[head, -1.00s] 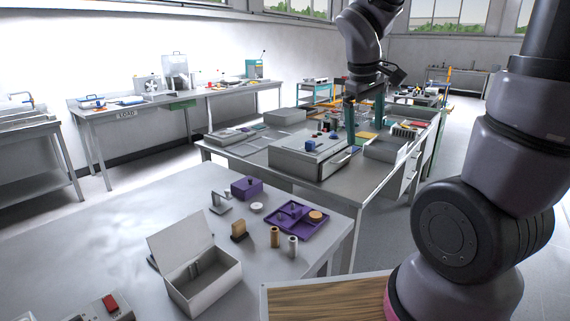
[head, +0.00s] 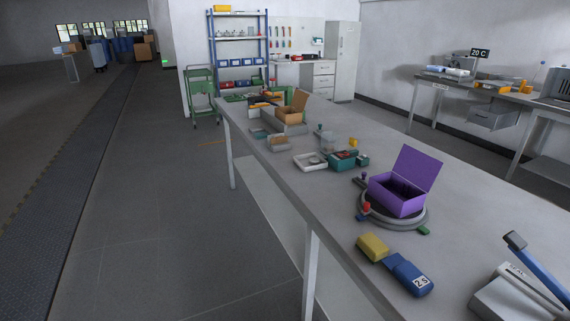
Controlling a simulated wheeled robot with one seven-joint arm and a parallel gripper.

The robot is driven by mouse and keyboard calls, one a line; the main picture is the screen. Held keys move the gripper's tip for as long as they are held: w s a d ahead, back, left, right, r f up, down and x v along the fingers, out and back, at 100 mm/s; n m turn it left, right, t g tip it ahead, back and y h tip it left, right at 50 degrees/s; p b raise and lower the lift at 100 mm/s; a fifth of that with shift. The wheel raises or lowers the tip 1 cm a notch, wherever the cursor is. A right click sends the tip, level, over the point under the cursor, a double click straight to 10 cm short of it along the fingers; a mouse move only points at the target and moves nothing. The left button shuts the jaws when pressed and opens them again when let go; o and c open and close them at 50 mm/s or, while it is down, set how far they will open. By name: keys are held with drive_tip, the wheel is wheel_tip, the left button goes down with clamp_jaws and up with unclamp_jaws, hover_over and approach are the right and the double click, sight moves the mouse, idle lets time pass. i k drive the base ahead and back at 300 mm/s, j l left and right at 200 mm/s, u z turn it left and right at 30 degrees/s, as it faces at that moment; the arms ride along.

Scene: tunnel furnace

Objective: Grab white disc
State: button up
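I cannot make out a clear white disc in the head view. A small white tray (head: 300,164) on the long grey table holds a round pale item, too small to identify. A grey round ring or base (head: 404,223) lies under an open purple box (head: 396,198) on the right half of the table. My gripper and arm are not in view.
The long grey table (head: 465,215) fills the right. It carries a yellow block (head: 372,247), a blue block marked 25 (head: 409,275), a teal box (head: 342,160) and an open brown box (head: 291,113). The floor at left (head: 150,230) is clear.

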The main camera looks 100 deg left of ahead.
sight(314, 160)
drive_tip(key=j+u, duration=0.1)
drive_tip(key=u, duration=3.1)
